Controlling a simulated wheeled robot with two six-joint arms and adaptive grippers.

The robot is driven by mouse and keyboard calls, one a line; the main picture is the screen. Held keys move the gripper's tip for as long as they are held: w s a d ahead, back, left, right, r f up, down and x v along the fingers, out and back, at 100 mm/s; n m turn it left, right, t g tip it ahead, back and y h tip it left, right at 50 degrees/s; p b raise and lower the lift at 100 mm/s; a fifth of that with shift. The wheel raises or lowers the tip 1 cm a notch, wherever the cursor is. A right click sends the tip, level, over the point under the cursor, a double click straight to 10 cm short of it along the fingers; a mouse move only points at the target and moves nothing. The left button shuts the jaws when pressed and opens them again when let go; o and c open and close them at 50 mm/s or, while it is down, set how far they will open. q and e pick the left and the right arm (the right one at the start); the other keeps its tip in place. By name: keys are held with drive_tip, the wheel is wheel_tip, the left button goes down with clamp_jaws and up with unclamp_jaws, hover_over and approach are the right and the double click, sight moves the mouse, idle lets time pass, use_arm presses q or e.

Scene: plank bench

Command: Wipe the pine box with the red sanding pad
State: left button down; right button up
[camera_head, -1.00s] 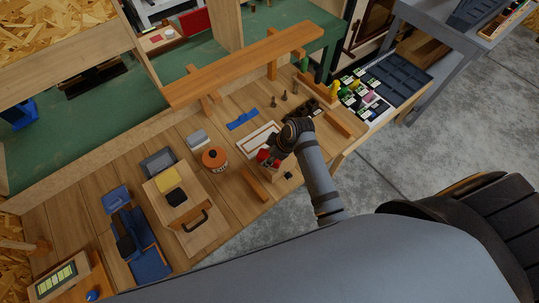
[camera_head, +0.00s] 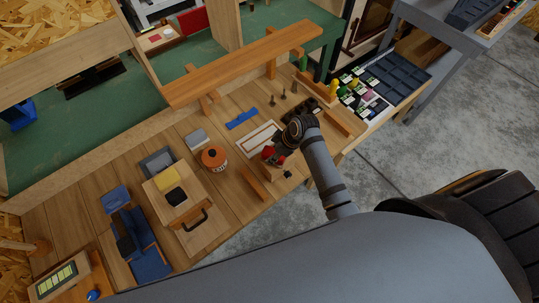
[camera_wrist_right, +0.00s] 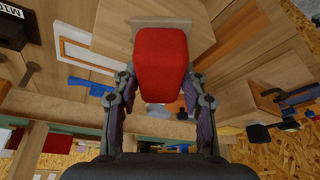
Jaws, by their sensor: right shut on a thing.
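The red sanding pad (camera_wrist_right: 160,62) is gripped between the two fingers of my right gripper (camera_wrist_right: 158,88) in the wrist view. In the head view, the right gripper (camera_head: 275,154) is low over the bench, right of the orange tin, with red showing at its tip. A pale wooden block (camera_wrist_right: 203,32) shows behind the pad in the wrist view and is partly hidden by it. It looks like the pine box; I cannot tell whether the pad touches it. My left gripper is not in view.
An orange tin (camera_head: 214,158), a white-framed panel (camera_head: 258,139) and a blue piece (camera_head: 242,118) are nearby. A wooden bar (camera_head: 256,187) lies in front. A pale wooden piece with a dark handle (camera_head: 203,232) is left. A raised wooden beam (camera_head: 245,62) spans the back.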

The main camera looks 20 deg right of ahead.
drive_tip(key=shift+w+d+f, duration=0.1)
drive_tip(key=shift+w+d, duration=0.2)
drive_tip(key=shift+d, duration=0.55)
drive_tip(key=shift+w+d, duration=0.3)
drive_tip(key=shift+d, duration=0.5)
drive_tip(key=shift+w+d+f, duration=0.1)
drive_tip(key=shift+w+d, duration=0.2)
drive_tip(key=shift+d, duration=0.55)
drive_tip(key=shift+r, duration=0.1)
drive_tip(key=shift+a, duration=0.15)
drive_tip(key=shift+s+a, duration=0.35)
drive_tip(key=shift+a, duration=0.45)
drive_tip(key=shift+s+a, duration=0.35)
drive_tip(key=shift+a, duration=0.4)
drive_tip(key=shift+s+a, duration=0.35)
drive_tip(key=shift+a, duration=0.45)
drive_tip(key=shift+s+a, duration=0.2)
drive_tip(key=shift+a, duration=0.4)
drive_tip(key=shift+s+a, duration=0.2)
drive_tip(key=shift+a, duration=0.4)
drive_tip(key=shift+d, duration=0.1)
